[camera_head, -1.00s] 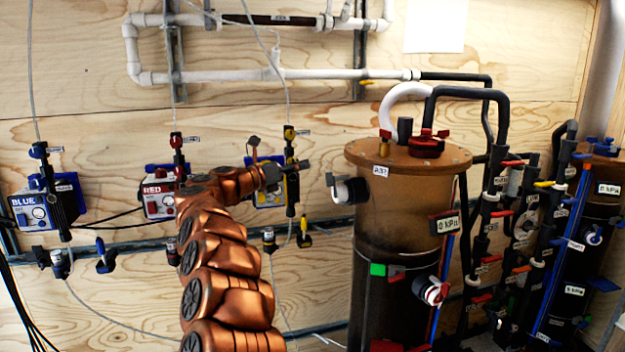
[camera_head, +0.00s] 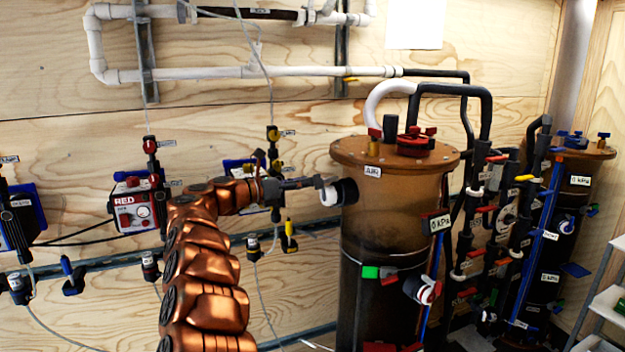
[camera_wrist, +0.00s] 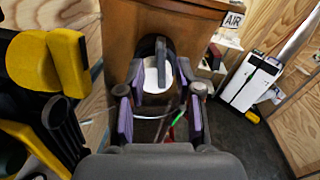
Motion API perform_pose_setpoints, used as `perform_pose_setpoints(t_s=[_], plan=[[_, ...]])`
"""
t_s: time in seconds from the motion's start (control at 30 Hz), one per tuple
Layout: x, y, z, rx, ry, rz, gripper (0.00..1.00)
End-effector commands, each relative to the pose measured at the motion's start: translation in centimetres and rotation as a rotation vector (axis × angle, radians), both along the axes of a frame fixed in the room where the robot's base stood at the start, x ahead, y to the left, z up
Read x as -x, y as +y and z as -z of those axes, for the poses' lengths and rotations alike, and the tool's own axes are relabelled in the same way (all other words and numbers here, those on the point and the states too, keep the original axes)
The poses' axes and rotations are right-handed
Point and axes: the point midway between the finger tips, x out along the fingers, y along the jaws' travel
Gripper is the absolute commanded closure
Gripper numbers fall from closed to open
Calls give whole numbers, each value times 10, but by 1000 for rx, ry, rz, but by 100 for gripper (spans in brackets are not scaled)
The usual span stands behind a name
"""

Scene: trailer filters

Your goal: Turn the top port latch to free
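The top port (camera_head: 347,191) sticks out of the left side of the brown tank (camera_head: 395,215), with a black body and a white face. In the wrist view its white face (camera_wrist: 151,80) carries an upright dark latch handle (camera_wrist: 161,62). My gripper (camera_wrist: 161,105) is open, with its purple-padded fingers apart on either side below the latch. Nothing is held between them. In the head view my gripper (camera_head: 312,182) is close to the port's white face; whether it touches cannot be told. The latch is hidden from the head camera.
A yellow and black valve (camera_wrist: 50,75) is close on the left in the wrist view. A red pump box (camera_head: 138,205) hangs on the wall behind my arm. A lower port (camera_head: 428,290) and dark pipes (camera_head: 480,200) stand on the tank's right.

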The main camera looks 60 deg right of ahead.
Motion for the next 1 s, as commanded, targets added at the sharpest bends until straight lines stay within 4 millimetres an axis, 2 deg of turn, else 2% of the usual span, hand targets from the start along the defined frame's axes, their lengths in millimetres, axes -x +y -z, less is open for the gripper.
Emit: perform_pose_setpoints(t_s=[0.2, 0.53, 0.83, 1.0], plan=[[15, -25, -1, 0, 0, 5, 66], [18, -30, 0, 0, 0, 5, 67], [18, -30, 0, 0, 1, 5, 98], [18, -30, 0, 0, 1, 5, 100]])
